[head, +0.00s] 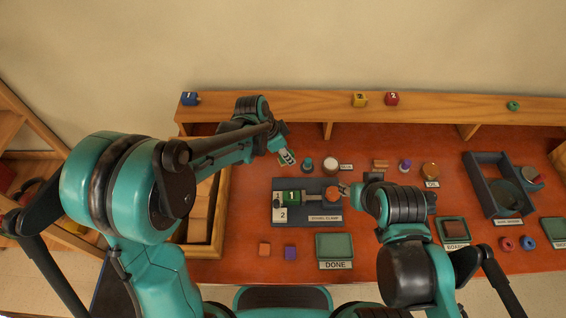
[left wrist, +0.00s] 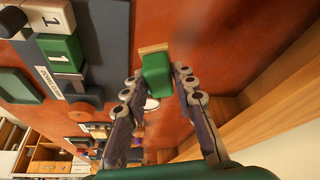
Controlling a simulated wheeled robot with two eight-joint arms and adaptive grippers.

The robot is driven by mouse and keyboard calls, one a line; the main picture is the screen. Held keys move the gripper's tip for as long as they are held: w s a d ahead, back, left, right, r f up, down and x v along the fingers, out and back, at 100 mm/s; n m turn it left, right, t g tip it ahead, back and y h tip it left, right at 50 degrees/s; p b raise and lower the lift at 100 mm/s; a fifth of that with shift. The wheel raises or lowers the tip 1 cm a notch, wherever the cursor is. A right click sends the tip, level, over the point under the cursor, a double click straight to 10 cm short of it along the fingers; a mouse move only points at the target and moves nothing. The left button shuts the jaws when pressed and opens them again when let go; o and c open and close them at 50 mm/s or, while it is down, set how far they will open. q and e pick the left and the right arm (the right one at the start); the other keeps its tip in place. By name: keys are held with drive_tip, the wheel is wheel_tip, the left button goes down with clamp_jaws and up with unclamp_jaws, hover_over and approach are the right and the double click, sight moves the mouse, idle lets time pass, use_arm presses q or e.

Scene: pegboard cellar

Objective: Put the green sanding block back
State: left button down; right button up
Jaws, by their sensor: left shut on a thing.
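The green sanding block (left wrist: 157,76), with a tan strip along its far edge, is between the fingertips of my left gripper (left wrist: 159,77) in the left wrist view. The gripper is shut on it, held over the red-brown bench top. In the head view my left gripper (head: 286,157) is at the back of the bench, behind the dark clamp board (head: 322,216); the held block is hard to make out there. My right gripper (head: 345,190) is beside the round orange-brown knob (head: 332,194) on that board; I cannot tell whether it grips it.
A green DONE tray (head: 335,245) lies in front. A wooden shelf (head: 300,105) runs behind.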

sight(283, 160)
use_arm(q)
drive_tip(key=shift+w+a+f, duration=0.55)
drive_tip(key=shift+w+a, duration=0.05)
drive_tip(key=shift+w, duration=0.05)
drive_tip(key=shift+f, duration=0.2)
drive_tip(key=shift+f+b, duration=0.95)
drive_tip(key=shift+f, duration=0.85)
drive_tip(key=shift+f, duration=0.2)
drive_tip(key=c, duration=1.2)
unclamp_jaws()
drive_tip(key=shift+r, duration=0.15)
